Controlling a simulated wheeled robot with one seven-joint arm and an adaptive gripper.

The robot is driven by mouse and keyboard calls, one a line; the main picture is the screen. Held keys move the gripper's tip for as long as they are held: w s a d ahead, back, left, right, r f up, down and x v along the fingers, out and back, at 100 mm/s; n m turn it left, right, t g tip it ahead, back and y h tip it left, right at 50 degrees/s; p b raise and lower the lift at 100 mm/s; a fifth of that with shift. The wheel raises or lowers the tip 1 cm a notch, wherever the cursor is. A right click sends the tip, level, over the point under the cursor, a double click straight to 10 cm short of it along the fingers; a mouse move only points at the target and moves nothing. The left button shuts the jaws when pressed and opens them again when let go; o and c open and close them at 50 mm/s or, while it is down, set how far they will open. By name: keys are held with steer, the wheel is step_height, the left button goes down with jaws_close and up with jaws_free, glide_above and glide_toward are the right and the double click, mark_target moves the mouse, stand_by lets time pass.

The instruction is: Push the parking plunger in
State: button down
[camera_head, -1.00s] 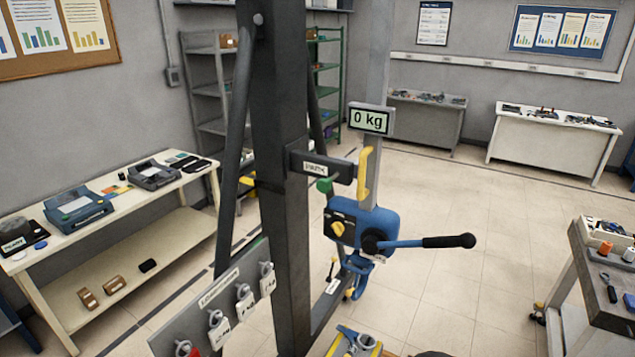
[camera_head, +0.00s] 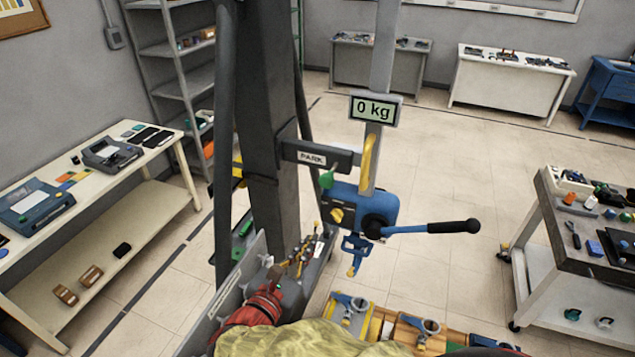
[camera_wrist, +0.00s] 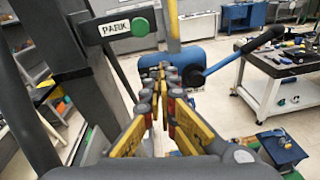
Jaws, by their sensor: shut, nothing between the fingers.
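A dark bracket labelled PARK (camera_head: 312,157) juts from the dark post, with a green round knob (camera_head: 326,180), apparently the parking plunger, at its free end. The knob stands out from the bracket face in the wrist view (camera_wrist: 139,27). My gripper (camera_head: 317,228) is shut and empty, its fingers pointing up toward the blue unit. In the wrist view the closed fingertips (camera_wrist: 161,70) sit below and right of the green knob, apart from it. The blue unit (camera_head: 372,205) behind them carries a yellow knob (camera_head: 336,215) and a black-gripped lever (camera_head: 440,227).
A display reading 0 kg (camera_head: 375,109) is on the grey upright above the blue unit. The dark post (camera_head: 268,110) stands left of it. A tool cart (camera_head: 590,255) is at right and a white bench (camera_head: 90,200) at left.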

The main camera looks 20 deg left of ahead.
steer(key=r, duration=0.1)
steer(key=a+r+n+t, duration=0.1)
steer(key=r+n, duration=0.1)
steer(key=r, duration=0.1)
steer(key=shift+w+a+t+y, duration=0.3)
steer(key=shift+w+a+y, duration=0.05)
steer(key=shift+a+y, duration=0.05)
steer(key=shift+w, duration=0.1)
steer(key=p, duration=0.3)
glide_toward(327, 183)
steer(key=w, duration=0.6)
steer(key=shift+w+d, duration=0.35)
steer(key=shift+w, duration=0.05)
